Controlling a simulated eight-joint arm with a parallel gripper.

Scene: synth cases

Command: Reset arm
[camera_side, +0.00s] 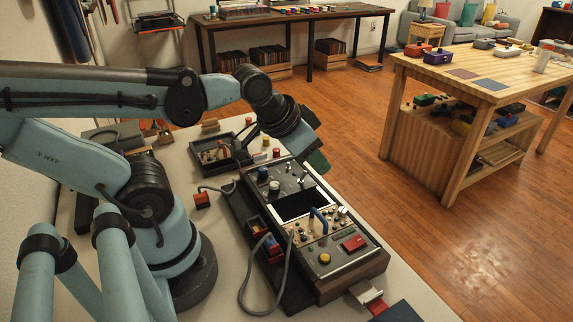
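My arm reaches in from the left over the white work table (420,285). My gripper (314,152) is at the arm's end, above the far right corner of the dark control console (325,268). Its fingers are not clear, and a small dark green part shows at its tip. I cannot tell whether it is open, shut or holding that part. The console has knobs, a blue handle (318,220), a red block (354,243) and a yellow button (325,258). A dark rectangular opening (300,205) lies in its top.
A black tray (222,150) with small parts stands behind the console. A red connector (201,201) lies at left, and a grey cable (247,280) loops beside the console. A wooden workbench (470,75) stands at right across open floor (500,235).

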